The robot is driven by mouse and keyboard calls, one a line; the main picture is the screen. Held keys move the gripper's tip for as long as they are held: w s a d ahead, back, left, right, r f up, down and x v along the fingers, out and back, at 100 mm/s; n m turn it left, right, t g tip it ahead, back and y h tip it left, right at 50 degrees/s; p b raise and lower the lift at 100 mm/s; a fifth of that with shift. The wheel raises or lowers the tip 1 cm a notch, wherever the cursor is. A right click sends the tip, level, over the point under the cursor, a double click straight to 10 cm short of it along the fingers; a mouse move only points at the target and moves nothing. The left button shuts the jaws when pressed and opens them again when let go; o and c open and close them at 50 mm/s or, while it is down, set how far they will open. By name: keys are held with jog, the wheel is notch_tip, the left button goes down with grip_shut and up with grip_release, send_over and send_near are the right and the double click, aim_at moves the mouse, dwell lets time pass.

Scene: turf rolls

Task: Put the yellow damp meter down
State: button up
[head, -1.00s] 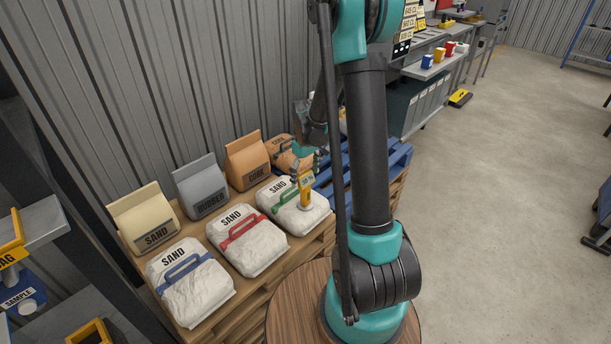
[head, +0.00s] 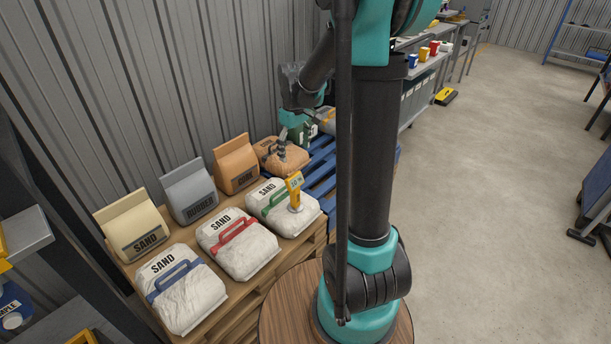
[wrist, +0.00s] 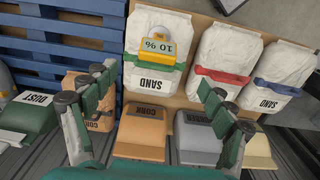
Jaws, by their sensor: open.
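The yellow damp meter (head: 294,187) stands on the white SAND bag with the green handle (head: 303,217), its round foot on the bag's top. In the wrist view the meter (wrist: 152,47) shows a display reading 10 % and rests on that same bag (wrist: 145,18). My gripper (head: 283,148) is open and empty, behind and above the meter in the head view, in front of an orange-brown bag. In the wrist view its spread fingers (wrist: 158,88) frame the green-handled bag, and the meter lies clear beyond their tips.
White SAND bags with a red handle (head: 240,248) and a blue handle (head: 188,295) lie in the same row. Upright SAND, RUBBER (head: 189,192) and CORK (head: 236,165) bags stand behind. A blue pallet (head: 319,178) is to the right. The wall is close behind the bags.

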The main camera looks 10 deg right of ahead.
jog(key=s+d+f+m+t, duration=0.1)
jog(key=s+f+m+t, duration=0.1)
jog(key=s, duration=0.9)
jog(key=s+d+f+m+t, duration=0.2)
jog(key=s+f+m, duration=0.1)
jog(key=s, duration=0.7)
jog(key=shift+s+f+m, duration=0.25)
jog(key=shift+s+m, duration=0.1)
jog(key=shift+m, duration=0.55)
